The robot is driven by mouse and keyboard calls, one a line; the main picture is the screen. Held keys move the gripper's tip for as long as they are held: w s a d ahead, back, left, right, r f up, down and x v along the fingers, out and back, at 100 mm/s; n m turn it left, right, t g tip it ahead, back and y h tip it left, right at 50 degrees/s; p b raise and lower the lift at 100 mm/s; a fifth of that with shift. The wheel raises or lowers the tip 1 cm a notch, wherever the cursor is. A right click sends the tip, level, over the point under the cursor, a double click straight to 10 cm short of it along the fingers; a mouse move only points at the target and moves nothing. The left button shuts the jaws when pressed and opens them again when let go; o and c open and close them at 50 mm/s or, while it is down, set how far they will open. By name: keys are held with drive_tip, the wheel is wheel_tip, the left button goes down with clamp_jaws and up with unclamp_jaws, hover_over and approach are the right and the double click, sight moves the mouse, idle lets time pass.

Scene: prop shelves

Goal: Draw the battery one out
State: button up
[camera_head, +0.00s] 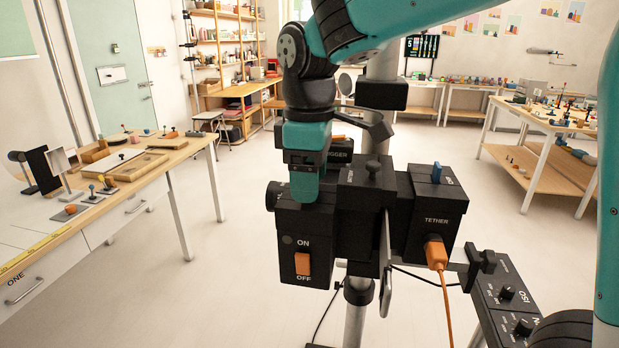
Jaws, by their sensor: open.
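A black battery block (361,206) stands in the middle of a black camera-like rig, with a small dark knob (373,168) on top and small vertical lettering that seems to read BATTERY. Left of it is a black box with an orange ON/OFF switch (303,264). My gripper (309,182), teal and black, is open and points down over the left box, just left of the battery block. The teal finger overlaps the box's top edge; I cannot tell whether it touches. The other finger is not clearly visible. Nothing shows in the jaws.
The TETHER box (429,215), with a blue tab on top and an orange plug and cable (437,255), is on the right. A metal bracket hangs below the battery block. A dial panel (505,298) is lower right. Tables stand left and right; open floor lies between.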

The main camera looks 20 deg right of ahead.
drive_tip(key=shift+f, duration=0.35)
drive_tip(key=c, duration=1.1)
drive_tip(key=shift+r+p, duration=0.55)
drive_tip(key=shift+p, duration=0.25)
idle(0.8)
drive_tip(key=shift+r+p, duration=1.3)
drive_tip(key=shift+r, duration=0.15)
drive_tip(key=shift+r, duration=0.1)
drive_tip(key=shift+r+p, duration=1.15)
drive_tip(key=shift+r, duration=0.05)
drive_tip(key=shift+r, duration=0.15)
